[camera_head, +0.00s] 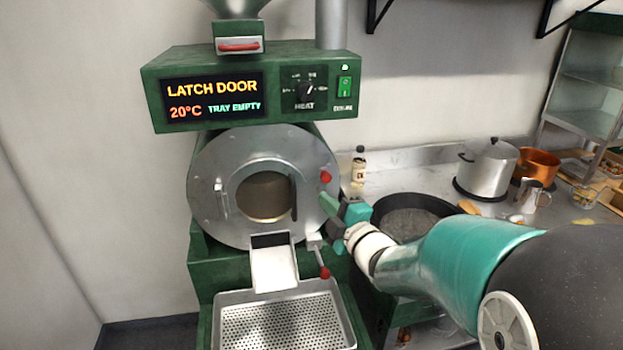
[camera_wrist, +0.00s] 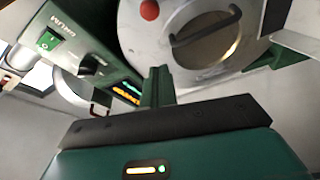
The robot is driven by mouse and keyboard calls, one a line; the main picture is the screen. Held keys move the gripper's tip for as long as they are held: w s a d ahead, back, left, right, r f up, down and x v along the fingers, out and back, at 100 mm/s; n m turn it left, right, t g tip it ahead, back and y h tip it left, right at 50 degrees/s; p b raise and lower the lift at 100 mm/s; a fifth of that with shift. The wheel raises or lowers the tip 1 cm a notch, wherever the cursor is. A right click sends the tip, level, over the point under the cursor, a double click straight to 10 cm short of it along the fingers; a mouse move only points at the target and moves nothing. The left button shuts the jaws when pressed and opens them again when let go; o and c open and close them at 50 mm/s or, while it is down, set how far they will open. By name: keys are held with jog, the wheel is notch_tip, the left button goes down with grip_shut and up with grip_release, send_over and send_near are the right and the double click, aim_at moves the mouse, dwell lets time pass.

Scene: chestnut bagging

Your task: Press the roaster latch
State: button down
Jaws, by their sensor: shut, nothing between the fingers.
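The green roaster (camera_head: 165,125) has a round steel front door (camera_head: 215,165) with a dark-edged window. A red knob (camera_head: 326,177) sits at the door's right edge and looks like the latch; it also shows in the wrist view (camera_wrist: 149,10). The display (camera_head: 212,97) reads "LATCH DOOR", "20°C" and "TRAY EMPTY". My gripper (camera_head: 325,202) is shut and empty, its fingertips just below the red knob in the head view. In the wrist view, my closed fingers (camera_wrist: 157,82) point toward the door face. Whether they touch the door or knob, I cannot tell.
A second red-knobbed lever (camera_head: 325,272) hangs beside the chute (camera_head: 273,268), below my gripper. A perforated tray (camera_head: 283,322) stands under the chute. A dark pan (camera_head: 410,215), a steel pot (camera_head: 487,165) and a small bottle (camera_head: 358,168) stand on the counter to the right.

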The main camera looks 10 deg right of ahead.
aim_at(320, 182)
jog(key=f+x, duration=0.1)
jog(key=x, duration=0.9)
jog(key=d, duration=0.3)
jog(key=shift+s+d+r, duration=0.1)
jog(key=shift+d, duration=0.15)
jog(key=shift+d, duration=0.1)
dwell(0.3)
